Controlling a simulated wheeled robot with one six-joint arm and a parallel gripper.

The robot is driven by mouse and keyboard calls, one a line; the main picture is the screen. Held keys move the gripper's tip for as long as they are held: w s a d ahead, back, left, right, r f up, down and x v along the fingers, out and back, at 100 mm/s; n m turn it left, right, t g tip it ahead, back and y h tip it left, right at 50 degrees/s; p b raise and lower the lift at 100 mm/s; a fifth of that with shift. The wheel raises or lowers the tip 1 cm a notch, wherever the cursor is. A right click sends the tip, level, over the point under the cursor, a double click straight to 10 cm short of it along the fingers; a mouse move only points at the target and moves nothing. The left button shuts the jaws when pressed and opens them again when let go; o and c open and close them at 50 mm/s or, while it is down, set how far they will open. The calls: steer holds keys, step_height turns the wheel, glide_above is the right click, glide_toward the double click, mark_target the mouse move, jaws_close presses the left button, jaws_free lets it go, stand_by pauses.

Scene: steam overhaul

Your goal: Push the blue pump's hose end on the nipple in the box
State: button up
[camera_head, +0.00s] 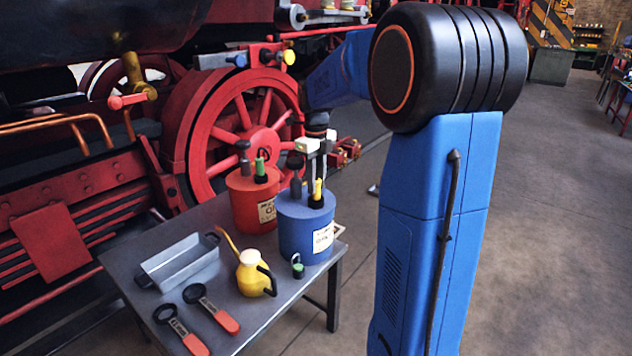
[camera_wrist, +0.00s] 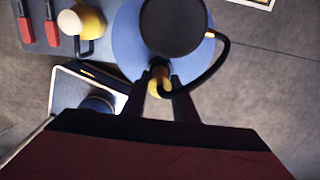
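The blue pump (camera_head: 300,232) stands upright near the table's right edge, and it also shows in the wrist view (camera_wrist: 128,50). Its yellow hose end (camera_head: 318,188) stands upright on top, in a black holder. In the wrist view, the black hose curves round to this yellow end (camera_wrist: 158,87). My gripper (camera_head: 318,162) points down with its fingers on either side of the hose end. I cannot tell whether they press on it. A grey open box (camera_head: 180,262) with dark handles sits at the table's left. No nipple can be made out in it.
A red pump (camera_head: 250,208) with a green hose end stands behind and left of the blue one. A yellow oil can (camera_head: 252,274), a small green-and-black item (camera_head: 297,266) and two red-handled tools (camera_head: 212,308) lie in front. A red locomotive wheel (camera_head: 235,125) stands behind the table.

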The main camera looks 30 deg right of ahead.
steer(key=shift+r, duration=0.1)
jaws_close()
steer(key=shift+r, duration=2.7)
